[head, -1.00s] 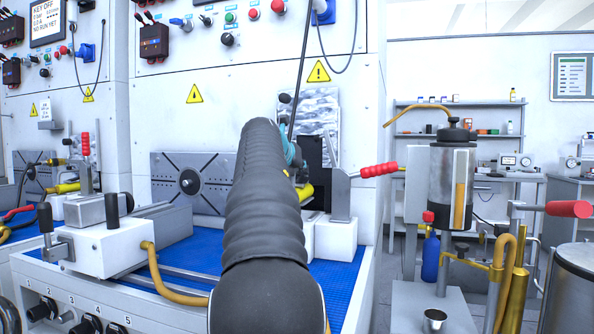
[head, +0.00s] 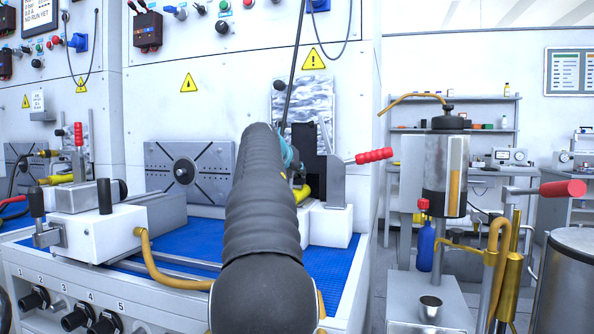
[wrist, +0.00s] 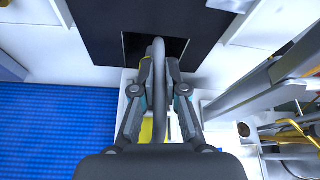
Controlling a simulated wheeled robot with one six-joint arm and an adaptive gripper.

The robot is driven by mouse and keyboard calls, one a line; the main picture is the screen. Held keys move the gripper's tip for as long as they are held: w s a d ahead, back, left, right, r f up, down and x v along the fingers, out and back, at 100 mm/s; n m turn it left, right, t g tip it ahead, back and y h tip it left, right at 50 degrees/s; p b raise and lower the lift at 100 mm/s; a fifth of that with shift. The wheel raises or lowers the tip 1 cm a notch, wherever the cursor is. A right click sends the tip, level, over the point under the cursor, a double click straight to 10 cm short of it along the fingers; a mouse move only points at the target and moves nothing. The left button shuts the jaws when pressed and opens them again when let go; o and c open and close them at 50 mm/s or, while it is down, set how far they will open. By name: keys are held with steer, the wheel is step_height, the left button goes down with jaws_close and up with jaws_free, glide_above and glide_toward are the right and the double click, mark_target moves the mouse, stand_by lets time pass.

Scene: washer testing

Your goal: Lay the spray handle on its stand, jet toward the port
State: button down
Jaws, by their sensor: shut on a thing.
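In the wrist view, my gripper (wrist: 160,72) is shut on the spray handle, whose grey, curved, hose-like part (wrist: 159,112) runs between the fingers. A yellow part shows just below them, beside the left finger. In the head view my arm covers most of the gripper and the handle. A yellow end (head: 303,193) shows right of the arm, above a white block (head: 332,226) that seems to be the stand. Contact between them cannot be told. A black panel (wrist: 95,30) with a dark opening (wrist: 135,45), apparently the port, lies ahead of the fingertips.
A dark hose (head: 297,60) hangs down to the gripper. A white vise-like fixture (head: 95,235) stands left on the blue mat (head: 200,238), which is partly bare.

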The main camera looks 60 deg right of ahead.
steer(key=shift+r, duration=0.1)
steer(key=c, duration=1.2)
jaws_free()
steer(key=shift+o, duration=0.3)
steer(key=v, duration=1.2)
